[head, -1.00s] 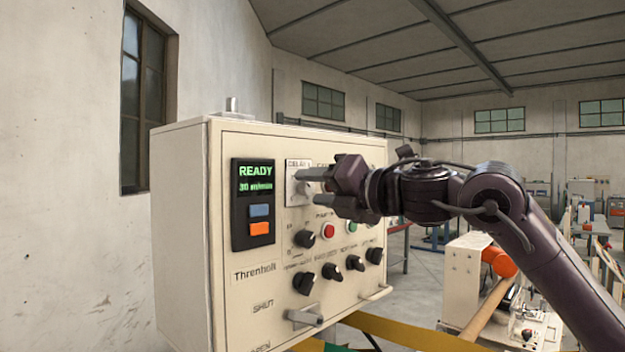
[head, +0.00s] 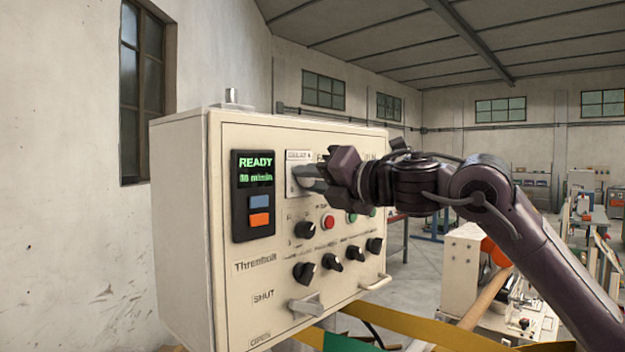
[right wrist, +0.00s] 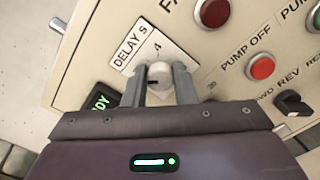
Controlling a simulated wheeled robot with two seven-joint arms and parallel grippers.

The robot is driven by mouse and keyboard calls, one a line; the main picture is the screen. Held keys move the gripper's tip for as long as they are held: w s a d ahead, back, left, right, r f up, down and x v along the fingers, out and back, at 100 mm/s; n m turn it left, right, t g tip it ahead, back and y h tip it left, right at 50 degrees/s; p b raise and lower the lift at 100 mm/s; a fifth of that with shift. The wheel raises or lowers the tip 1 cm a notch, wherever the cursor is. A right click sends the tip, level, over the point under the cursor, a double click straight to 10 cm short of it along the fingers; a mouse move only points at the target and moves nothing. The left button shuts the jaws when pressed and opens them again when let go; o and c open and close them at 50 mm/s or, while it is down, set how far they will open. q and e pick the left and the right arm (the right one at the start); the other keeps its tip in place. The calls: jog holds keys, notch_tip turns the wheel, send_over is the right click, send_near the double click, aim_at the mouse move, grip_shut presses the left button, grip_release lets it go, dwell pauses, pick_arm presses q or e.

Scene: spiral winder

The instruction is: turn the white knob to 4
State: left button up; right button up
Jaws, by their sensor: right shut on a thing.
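The white knob (right wrist: 159,75) sits on a pale plate marked "DELAY S" (right wrist: 133,48) on the control panel. A "4" is printed on the plate just above the knob in the right wrist view. My right gripper (right wrist: 160,78) is shut on the knob, one finger on each side. In the head view my right gripper (head: 308,178) reaches the plate from the right and mostly hides the knob. The knob's pointer mark is too small to read surely. My left gripper is not in view.
The cream control box (head: 180,230) carries a READY display (head: 254,170), a red button (head: 328,222), several black knobs, and a pale handle (head: 305,303) low down. The red button and a black switch (right wrist: 292,103) lie close to my right gripper.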

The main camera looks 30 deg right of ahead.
jog(key=shift+f, duration=0.1)
jog(key=m, duration=0.3)
jog(key=shift+m, duration=0.4)
jog(key=m, duration=0.9)
jog(key=shift+p, duration=0.35)
jog(key=m, duration=0.4)
jog(key=shift+m+p, duration=0.3)
jog(key=shift+p, duration=0.1)
jog(key=shift+f, duration=0.1)
jog(key=o, duration=1)
